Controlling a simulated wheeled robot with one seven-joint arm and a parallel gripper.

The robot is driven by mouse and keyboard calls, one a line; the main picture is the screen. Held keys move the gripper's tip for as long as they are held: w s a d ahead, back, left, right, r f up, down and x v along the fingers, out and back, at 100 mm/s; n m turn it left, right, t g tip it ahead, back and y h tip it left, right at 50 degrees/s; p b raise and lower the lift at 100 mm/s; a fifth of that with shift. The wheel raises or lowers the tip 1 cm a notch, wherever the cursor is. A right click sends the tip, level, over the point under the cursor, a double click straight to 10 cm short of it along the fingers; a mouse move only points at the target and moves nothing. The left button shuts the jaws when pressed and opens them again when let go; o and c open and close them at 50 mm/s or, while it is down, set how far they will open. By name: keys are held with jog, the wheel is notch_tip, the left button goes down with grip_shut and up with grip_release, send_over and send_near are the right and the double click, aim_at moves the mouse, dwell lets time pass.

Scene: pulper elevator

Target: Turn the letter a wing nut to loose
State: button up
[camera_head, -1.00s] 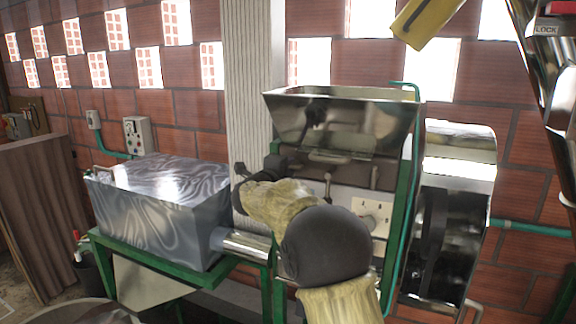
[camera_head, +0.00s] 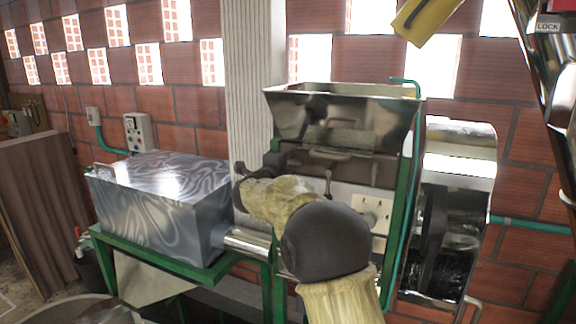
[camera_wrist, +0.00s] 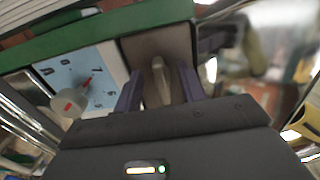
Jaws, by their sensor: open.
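In the wrist view, a grey upright tab that looks like a wing nut (camera_wrist: 158,82) stands against a brown-grey panel. My gripper (camera_wrist: 158,75) is open, with one dark purple finger on each side of the tab. I cannot tell whether the fingers touch it. To its left is a pale blue dial plate (camera_wrist: 82,75) with dark characters and a red pointer; I cannot read which letter marks the tab. In the head view, my gripper (camera_head: 244,178) is a small dark shape at the front of the green-framed machine (camera_head: 345,115), and the wing nut cannot be made out.
A white round knob with a red mark (camera_wrist: 68,102) sticks out close to the left finger. A green frame bar (camera_wrist: 105,32) runs above the panel. In the head view, a grey metal box (camera_head: 160,205) stands left of the machine, and a dark wheel cover (camera_head: 455,200) stands right.

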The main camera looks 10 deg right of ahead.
jog(key=b+v, duration=0.8)
jog(key=v, duration=0.9)
jog(key=shift+s, duration=0.2)
jog(key=shift+a, duration=0.1)
